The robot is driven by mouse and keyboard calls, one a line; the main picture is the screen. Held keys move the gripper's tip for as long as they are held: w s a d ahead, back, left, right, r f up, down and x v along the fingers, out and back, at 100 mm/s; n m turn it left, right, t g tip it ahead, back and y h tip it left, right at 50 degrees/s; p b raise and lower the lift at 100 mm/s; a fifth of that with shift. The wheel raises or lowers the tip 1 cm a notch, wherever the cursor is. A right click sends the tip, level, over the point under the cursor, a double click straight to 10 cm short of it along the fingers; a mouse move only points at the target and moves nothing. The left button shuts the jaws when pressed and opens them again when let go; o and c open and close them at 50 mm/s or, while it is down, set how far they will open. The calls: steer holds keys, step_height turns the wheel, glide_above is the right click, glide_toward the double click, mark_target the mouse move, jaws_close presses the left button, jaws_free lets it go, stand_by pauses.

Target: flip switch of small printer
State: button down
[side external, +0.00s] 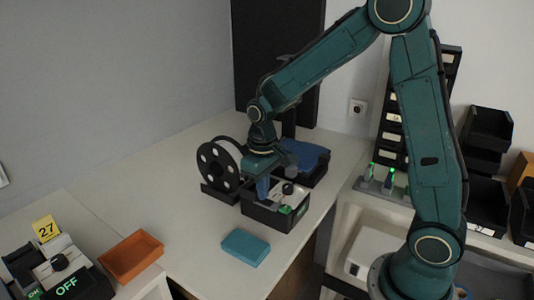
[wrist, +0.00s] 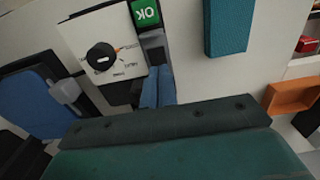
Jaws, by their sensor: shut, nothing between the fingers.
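The small printer's control box (side external: 272,215) is black with a pale top panel, next to the black spool and blue bed in the side view. In the wrist view, its pale panel (wrist: 85,42) carries a black knob (wrist: 102,57), and a green display (wrist: 145,13) reads OK, upside down. My gripper (side external: 263,194) points down over the box, its blue fingers shut and empty. In the wrist view, the fingertips (wrist: 156,72) are at a grey part beside the knob, below the display. I cannot tell whether that part is the switch, or whether they touch it.
A black spool (side external: 220,167) stands left of the box, a blue bed (side external: 306,156) behind it. A teal block (side external: 246,247) lies in front. An orange tray (side external: 131,257) and a device with an OFF display (side external: 67,286) are at lower left. The table's middle left is clear.

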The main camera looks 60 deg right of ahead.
steer(key=shift+f, duration=0.25)
steer(key=shift+r, duration=3.45)
steer(key=shift+r, duration=0.1)
steer(key=s+a+r+t, duration=0.1)
steer(key=s+r, duration=0.3)
steer(key=s, duration=0.5)
steer(key=s+a+r+t, duration=0.1)
steer(key=s+r+t, duration=0.3)
steer(key=s, duration=0.6)
steer(key=shift+s+a+r+t, duration=0.15)
steer(key=shift+s+a+t, duration=0.05)
steer(key=shift+s+t, duration=0.1)
